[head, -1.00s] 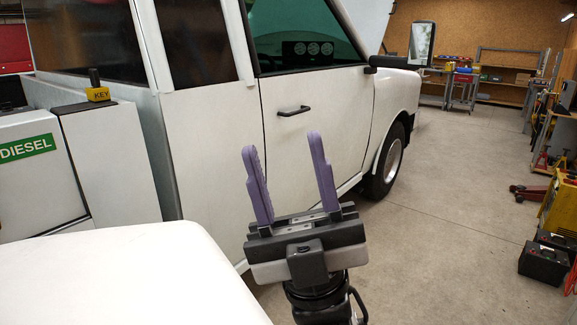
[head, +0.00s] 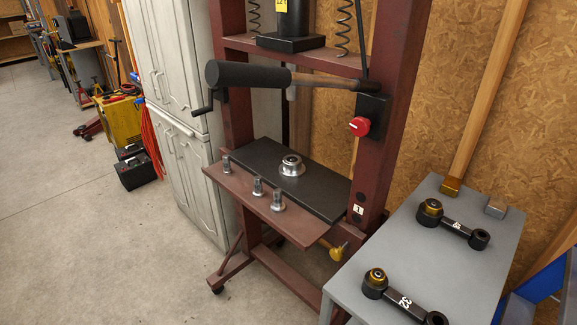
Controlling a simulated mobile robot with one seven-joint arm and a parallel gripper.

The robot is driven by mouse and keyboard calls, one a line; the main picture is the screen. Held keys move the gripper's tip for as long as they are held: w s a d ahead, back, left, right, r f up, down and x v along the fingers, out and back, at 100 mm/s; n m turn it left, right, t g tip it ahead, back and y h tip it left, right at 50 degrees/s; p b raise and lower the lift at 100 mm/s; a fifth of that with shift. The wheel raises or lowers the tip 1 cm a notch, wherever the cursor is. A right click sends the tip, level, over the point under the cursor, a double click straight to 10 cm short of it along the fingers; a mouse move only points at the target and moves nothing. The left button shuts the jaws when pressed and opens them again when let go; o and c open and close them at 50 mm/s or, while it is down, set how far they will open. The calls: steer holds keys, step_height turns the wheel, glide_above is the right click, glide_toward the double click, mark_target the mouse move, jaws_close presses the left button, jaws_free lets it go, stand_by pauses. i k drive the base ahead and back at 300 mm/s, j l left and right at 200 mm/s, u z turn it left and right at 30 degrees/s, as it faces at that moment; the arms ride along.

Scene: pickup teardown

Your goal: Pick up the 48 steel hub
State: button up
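A round silver metal hub (head: 292,167) with a raised, dark-centred top sits on the black plate (head: 262,160) of a dark red press. I cannot read any number on it.
The red press frame (head: 230,110) has uprights, a crossbar and a black-gripped lever (head: 248,75) above the plate. At right, a grey table (head: 395,245) holds two black arms with brass-topped ends, one marked 32 (head: 403,302). Grey cabinets (head: 185,145) stand left; open floor lies beyond.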

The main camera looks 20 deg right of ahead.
mark_target(297, 169)
steer(key=i+j, duration=0.2)
steer(key=i, duration=0.3)
steer(key=i+j+z, duration=0.1)
steer(key=i, duration=0.35)
